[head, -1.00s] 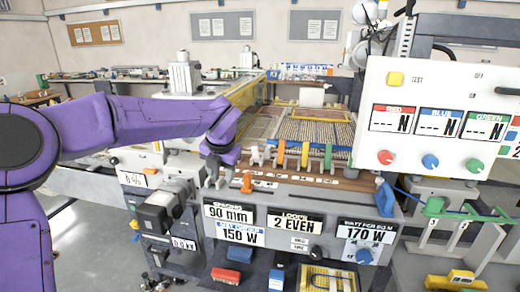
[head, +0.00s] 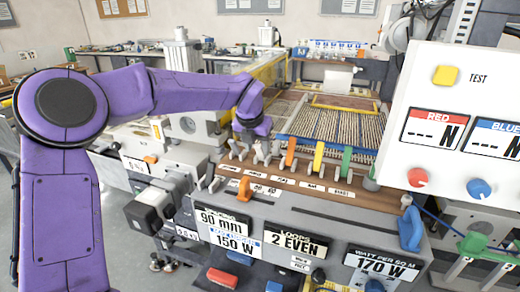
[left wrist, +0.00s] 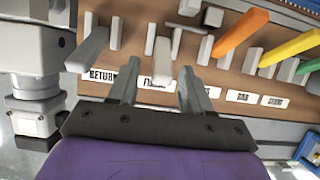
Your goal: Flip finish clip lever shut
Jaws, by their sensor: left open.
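A row of clip levers stands along the brown strip of the machine. My left gripper (head: 262,145) is over the white levers at the row's left end. In the left wrist view its two fingers (left wrist: 157,88) are apart with nothing between their tips. A white lever (left wrist: 161,58) rises just beyond the fingertips, above a label starting with "F" that a finger partly hides. Another white lever (left wrist: 90,48) stands to its left, above the RETURN label (left wrist: 103,76). I cannot tell if a finger touches either lever. My right gripper is not in view.
Orange (head: 290,153), yellow (head: 318,157) and green (head: 346,161) levers stand close on the right. An orange knob (head: 244,188) sits in front of the strip. The control panel (head: 445,150) stands at right, and a grey housing (left wrist: 33,60) is at left in the wrist view.

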